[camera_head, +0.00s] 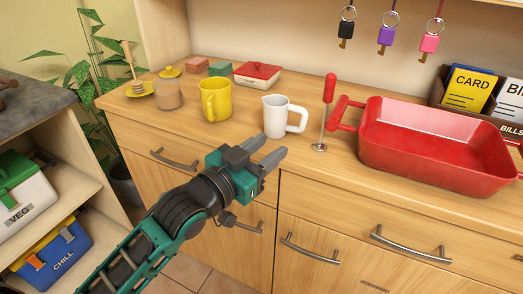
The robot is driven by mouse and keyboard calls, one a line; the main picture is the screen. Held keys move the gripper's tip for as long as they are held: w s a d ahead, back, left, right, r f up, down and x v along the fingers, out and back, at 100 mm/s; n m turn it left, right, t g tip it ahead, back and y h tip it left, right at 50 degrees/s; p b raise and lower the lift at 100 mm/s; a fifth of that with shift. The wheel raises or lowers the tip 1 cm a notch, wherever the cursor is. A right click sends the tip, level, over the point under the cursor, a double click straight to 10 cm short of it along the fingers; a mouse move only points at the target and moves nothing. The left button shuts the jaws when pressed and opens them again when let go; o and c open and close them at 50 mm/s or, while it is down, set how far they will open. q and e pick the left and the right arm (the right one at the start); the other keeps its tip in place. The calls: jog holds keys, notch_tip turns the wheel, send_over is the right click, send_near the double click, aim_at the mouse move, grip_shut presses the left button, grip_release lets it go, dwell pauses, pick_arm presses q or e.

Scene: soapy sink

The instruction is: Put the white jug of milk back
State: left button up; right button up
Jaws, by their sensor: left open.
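The white jug (275,117) stands upright on the wooden counter, its handle to the right. Its inside is too small to tell whether it holds milk. My left gripper (272,151) is open and empty. It is just in front of the counter's front edge, below and in front of the jug in the picture, and appears apart from it. My right gripper is not in view.
A yellow mug (215,100) stands left of the jug. A red-handled upright tool (328,100) and a large red tray (435,145) are close on its right. Keys (386,36) hang above.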

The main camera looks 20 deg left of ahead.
pick_arm(q)
jog(key=s+d+f+n+g+y, duration=0.15)
jog(key=s+f, duration=0.25)
jog(key=f, duration=0.4)
jog(key=s+f+g, duration=0.3)
jog(key=s+f, duration=0.2)
jog(key=f, duration=0.3)
jog(key=s+d+f+g+y, duration=0.15)
jog(key=s+f, duration=0.25)
jog(key=f, duration=0.4)
jog(key=shift+n+g, duration=0.25)
jog(key=shift+g, duration=0.05)
jog(key=a+r+p, duration=0.1)
jog(key=p, duration=0.1)
jog(key=s+r+p, duration=0.1)
jog(key=r+p, duration=0.1)
jog(key=p, duration=0.1)
jog(key=a+r+p, duration=0.1)
jog(key=p, duration=0.2)
jog(key=shift+s+a+r, duration=0.15)
jog(key=shift+a, duration=0.2)
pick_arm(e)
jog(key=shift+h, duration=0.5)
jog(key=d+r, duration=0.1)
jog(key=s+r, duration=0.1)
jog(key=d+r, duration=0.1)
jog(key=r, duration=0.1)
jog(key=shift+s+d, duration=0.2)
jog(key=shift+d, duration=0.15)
